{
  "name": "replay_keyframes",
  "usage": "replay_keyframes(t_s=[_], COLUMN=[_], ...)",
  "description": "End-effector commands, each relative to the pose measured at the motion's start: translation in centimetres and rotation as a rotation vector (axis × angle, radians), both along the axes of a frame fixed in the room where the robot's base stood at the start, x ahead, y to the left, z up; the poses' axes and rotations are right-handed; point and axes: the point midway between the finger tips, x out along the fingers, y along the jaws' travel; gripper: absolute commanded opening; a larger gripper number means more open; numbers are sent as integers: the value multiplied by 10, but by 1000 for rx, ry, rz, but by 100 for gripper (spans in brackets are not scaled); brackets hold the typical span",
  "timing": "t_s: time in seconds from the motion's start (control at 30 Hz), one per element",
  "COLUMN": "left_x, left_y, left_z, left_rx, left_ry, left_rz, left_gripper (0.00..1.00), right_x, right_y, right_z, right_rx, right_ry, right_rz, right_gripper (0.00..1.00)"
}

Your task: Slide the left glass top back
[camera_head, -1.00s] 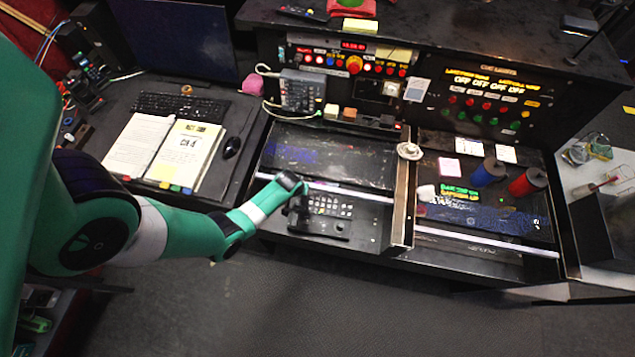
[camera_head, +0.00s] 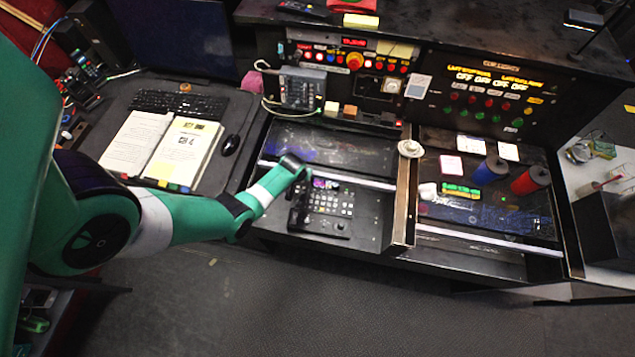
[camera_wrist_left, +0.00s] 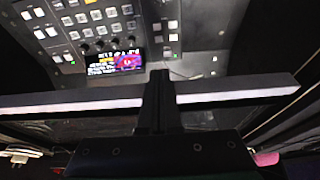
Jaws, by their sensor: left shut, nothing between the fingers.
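The left glass top (camera_head: 340,150) is a dark, glossy pane with a pale front edge strip (camera_head: 360,182), lying over the left bay of the desk. Its edge bar crosses the left wrist view (camera_wrist_left: 230,97). A black button panel (camera_head: 330,205) with a small lit screen lies uncovered in front of the edge; it also shows in the left wrist view (camera_wrist_left: 85,25). My right gripper is not in view.
A wooden divider (camera_head: 403,200) separates the right bay, which holds a blue cylinder (camera_head: 490,170), a red cylinder (camera_head: 530,180) and a second pale-edged pane (camera_head: 480,240). A grey box (camera_head: 303,88) and small blocks stand behind the left pane. An open book (camera_head: 165,145) lies left.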

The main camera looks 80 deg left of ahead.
Motion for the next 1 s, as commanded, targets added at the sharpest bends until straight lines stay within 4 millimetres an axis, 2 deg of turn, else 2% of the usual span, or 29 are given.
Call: replay_keyframes(t_s=[0.6,1.0], left_x=[21,22], left_y=[39,41], left_z=[1,2], left_rx=[5,5], left_ry=[-5,-4], left_rz=[0,0], left_gripper=[0,0], right_x=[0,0], right_y=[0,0], right_z=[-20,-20], right_rx=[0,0], right_ry=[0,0], right_rz=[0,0], right_gripper=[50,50])
